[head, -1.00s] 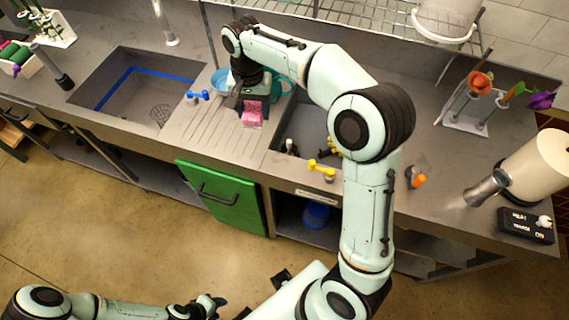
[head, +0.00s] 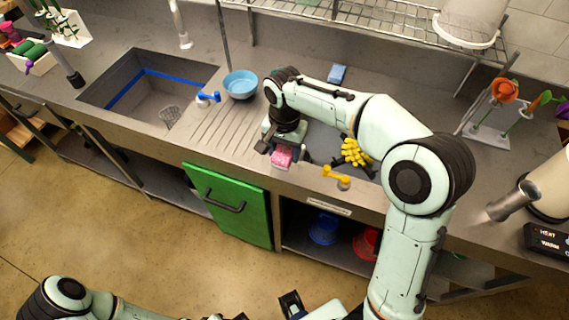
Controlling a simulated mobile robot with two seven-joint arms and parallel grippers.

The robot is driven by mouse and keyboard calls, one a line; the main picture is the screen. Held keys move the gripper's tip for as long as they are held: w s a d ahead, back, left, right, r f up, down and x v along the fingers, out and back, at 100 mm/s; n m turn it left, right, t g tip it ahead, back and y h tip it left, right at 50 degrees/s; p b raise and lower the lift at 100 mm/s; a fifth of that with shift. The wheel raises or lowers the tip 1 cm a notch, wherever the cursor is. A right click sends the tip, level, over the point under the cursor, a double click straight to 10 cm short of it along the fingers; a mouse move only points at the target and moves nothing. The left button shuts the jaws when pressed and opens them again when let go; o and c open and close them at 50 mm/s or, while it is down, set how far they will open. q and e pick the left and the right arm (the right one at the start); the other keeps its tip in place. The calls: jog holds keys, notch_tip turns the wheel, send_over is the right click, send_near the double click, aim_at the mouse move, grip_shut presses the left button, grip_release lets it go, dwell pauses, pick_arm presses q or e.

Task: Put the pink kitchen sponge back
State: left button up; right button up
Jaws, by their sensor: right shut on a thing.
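The pink kitchen sponge (head: 282,156) shows below my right gripper (head: 283,148), which is shut on it. Gripper and sponge are at the front left corner of the right sink basin (head: 318,140). I cannot tell whether the sponge touches the rim or hangs just above it. The gripper hides the sponge's upper part. My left gripper (head: 228,316) is at the bottom edge, far from the counter, mostly cut off; its jaws are not clear.
A yellow bristly thing (head: 355,152) is in the right basin, behind a yellow tap handle (head: 337,175). A blue bowl (head: 240,84) stands behind the ribbed drainboard (head: 215,128). A blue block (head: 337,74) lies behind the right basin. The left sink (head: 150,90) looks mostly empty.

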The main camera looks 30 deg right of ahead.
aim_at(285, 150)
jog(key=shift+f+b, duration=0.3)
jog(key=shift+f, duration=2.6)
jog(key=shift+f, duration=0.1)
jog(key=o, duration=1)
notch_tip(285, 150, up, 12)
jog(key=shift+r+p, duration=0.15)
jog(key=shift+p, duration=0.75)
